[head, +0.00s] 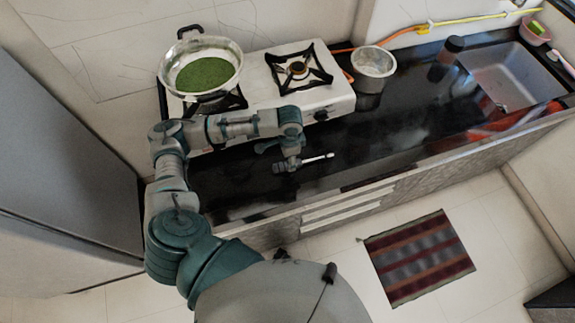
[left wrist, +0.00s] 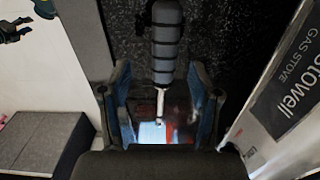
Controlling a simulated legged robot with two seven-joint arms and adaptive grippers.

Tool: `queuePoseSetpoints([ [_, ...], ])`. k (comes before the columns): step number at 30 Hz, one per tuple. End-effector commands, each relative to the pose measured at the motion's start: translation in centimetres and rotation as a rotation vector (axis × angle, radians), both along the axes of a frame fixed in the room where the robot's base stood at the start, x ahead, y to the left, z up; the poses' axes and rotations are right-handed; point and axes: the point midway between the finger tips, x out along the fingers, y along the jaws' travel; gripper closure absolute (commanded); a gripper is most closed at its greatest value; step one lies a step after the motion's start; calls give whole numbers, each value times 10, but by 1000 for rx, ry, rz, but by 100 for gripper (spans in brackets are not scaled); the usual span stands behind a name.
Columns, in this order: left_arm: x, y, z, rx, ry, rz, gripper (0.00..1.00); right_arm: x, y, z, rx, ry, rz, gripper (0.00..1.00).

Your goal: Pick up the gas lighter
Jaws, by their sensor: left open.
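The gas lighter lies on the black counter in front of the stove. In the head view its pale metal rod (head: 318,158) points right, and its handle end is largely hidden by my left gripper (head: 287,160). In the left wrist view the lighter's dark grey ribbed handle (left wrist: 165,42) is at the top centre, with the thin rod running down from it. My left gripper (left wrist: 160,92) is open, with one finger on each side of the lighter in that view. I cannot tell whether the fingers touch it. My right gripper is not in view.
A white gas stove (head: 330,97) stands behind, carrying a pan (head: 228,53) with green contents. A metal pot (head: 373,66) is right of the stove. A sink (head: 510,75) is at the far right. The counter right of the lighter is mostly clear.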

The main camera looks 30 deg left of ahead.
Motion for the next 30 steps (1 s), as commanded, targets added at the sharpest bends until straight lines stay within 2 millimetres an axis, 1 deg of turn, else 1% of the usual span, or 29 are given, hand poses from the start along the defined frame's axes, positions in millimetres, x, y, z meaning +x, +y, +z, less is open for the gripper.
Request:
queuePoseSetpoints([
  [4,0,2,-12,0,1,0,38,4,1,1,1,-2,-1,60],
  [8,2,9,-33,0,1,1,38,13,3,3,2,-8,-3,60],
  [12,1,9,-51,-1,2,-1,38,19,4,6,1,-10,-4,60],
  [15,1,9,-56,-1,1,-2,38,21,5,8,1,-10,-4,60],
  [20,1,9,-55,-1,-1,-2,38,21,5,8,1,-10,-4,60],
  [21,1,9,-55,-1,-1,-2,40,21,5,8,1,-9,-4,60],
  [22,1,9,-55,-1,-1,-2,48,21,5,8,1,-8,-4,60],
  [28,2,9,-55,0,0,-1,98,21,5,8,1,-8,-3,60],
  [29,2,9,-55,-1,-1,-1,100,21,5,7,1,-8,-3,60],
  [30,2,9,-55,0,0,-1,100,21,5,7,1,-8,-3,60],
])
